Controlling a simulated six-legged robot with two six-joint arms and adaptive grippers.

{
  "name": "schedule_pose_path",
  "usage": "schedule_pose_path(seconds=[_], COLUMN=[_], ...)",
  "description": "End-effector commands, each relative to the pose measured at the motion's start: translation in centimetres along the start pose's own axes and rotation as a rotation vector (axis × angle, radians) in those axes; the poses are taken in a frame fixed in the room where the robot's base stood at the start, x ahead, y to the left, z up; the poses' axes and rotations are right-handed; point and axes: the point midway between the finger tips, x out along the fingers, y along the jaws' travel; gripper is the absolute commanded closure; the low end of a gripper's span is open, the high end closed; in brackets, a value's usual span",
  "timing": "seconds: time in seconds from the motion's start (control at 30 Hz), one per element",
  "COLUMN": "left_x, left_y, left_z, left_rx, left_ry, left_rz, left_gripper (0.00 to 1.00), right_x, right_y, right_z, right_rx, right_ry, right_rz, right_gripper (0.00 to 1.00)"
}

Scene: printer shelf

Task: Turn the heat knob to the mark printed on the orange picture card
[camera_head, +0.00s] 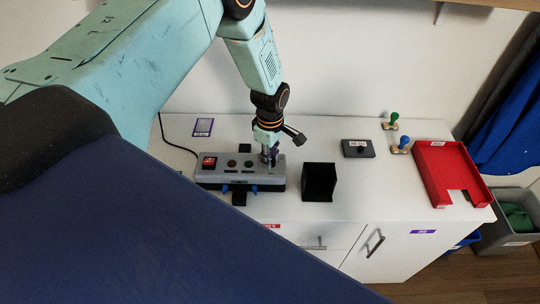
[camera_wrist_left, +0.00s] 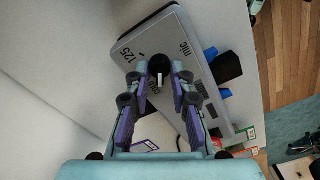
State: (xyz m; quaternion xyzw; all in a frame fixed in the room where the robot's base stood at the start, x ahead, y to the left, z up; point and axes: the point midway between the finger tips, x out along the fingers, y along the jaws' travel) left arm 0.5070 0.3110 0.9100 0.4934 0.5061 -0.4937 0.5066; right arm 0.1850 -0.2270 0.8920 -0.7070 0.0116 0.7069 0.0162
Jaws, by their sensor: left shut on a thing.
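The heat knob (camera_wrist_left: 158,64) is black with a white pointer line and sits on a grey machine (camera_wrist_left: 192,45) in the left wrist view. The line points toward the bottom of that picture. Printed marks "125" and "mic" show near the knob; others are partly hidden by the fingers. My left gripper (camera_wrist_left: 158,74) is shut on the knob, one finger on each side. In the head view my left gripper (camera_head: 270,157) is at the right end of the machine (camera_head: 215,178) and hides the knob. No orange picture card shows clearly. My right gripper is out of view.
A purple-edged card (camera_head: 203,127) lies behind the machine. A black open box (camera_head: 319,182) stands right of it. Farther right are a dark labelled block (camera_head: 357,149), two stamps with green (camera_head: 393,118) and blue (camera_head: 404,143) handles, and a red tray (camera_head: 428,178).

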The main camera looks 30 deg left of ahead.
Motion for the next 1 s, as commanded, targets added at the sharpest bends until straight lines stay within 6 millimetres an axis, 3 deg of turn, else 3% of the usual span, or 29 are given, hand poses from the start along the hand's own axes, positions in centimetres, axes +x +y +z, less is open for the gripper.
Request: schedule_pose_path(seconds=[0.37, 1.0], left_x=[0.0, 0.0], left_y=[0.1, 0.4], left_z=[0.0, 0.1], left_rx=[0.122, 0.708], left_ry=[0.0, 0.0], left_rz=[0.001, 0.001], left_gripper=[1.0, 1.0], right_x=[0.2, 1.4], right_y=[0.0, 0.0], right_z=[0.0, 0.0], right_rx=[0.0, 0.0], right_ry=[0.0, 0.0], right_rz=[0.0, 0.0], right_gripper=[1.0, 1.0])
